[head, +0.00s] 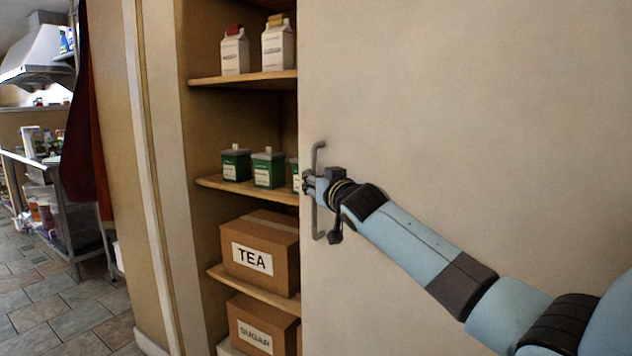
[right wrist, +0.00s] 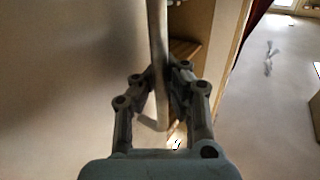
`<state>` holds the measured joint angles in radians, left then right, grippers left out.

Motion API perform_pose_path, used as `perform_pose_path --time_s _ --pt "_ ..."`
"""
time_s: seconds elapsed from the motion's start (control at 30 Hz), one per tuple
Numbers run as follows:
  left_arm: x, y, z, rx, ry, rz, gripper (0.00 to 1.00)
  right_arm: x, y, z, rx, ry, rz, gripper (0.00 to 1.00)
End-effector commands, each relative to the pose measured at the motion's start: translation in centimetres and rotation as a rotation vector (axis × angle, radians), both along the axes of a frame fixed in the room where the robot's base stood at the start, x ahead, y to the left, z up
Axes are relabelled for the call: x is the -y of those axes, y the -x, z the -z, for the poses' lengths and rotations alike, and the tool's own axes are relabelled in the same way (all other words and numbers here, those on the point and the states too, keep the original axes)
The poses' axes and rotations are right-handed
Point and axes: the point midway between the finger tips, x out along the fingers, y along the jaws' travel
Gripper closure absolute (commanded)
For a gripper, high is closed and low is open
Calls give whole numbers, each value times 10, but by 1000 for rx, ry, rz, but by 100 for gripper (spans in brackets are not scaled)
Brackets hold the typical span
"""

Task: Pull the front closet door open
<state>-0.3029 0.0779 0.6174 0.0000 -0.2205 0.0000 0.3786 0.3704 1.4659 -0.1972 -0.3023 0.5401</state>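The closet door (head: 450,90) is a large pale panel that fills the right of the head view. It stands partly open, with shelves showing past its left edge. A grey vertical bar handle (head: 319,150) is fixed near that edge. My right gripper (head: 308,184) is at the middle of the handle. In the right wrist view the handle bar (right wrist: 157,40) runs between the fingers of my right gripper (right wrist: 162,88), which look closed around it. The fingertips are partly hidden behind the bar. My left gripper is not in view.
The closet shelves (head: 240,79) hold cartons, green tins (head: 268,170) and a cardboard box marked TEA (head: 262,252), with another box below. A dark red cloth (head: 82,120) hangs at left. Tiled floor (head: 60,315) and a metal kitchen table lie beyond.

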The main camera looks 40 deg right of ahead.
Motion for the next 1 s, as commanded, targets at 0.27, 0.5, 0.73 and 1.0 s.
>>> perform_pose_path --time_s 0.27,0.5,0.73,1.0 --pt "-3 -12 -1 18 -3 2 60 -2 1 5 -6 -5 -1 95" --pt "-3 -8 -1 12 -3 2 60 -1 0 2 -3 -3 -1 77" --pt "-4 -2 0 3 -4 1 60 -1 5 2 -2 1 -1 77" --pt "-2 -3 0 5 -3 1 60 -12 54 3 -4 2 -3 77"
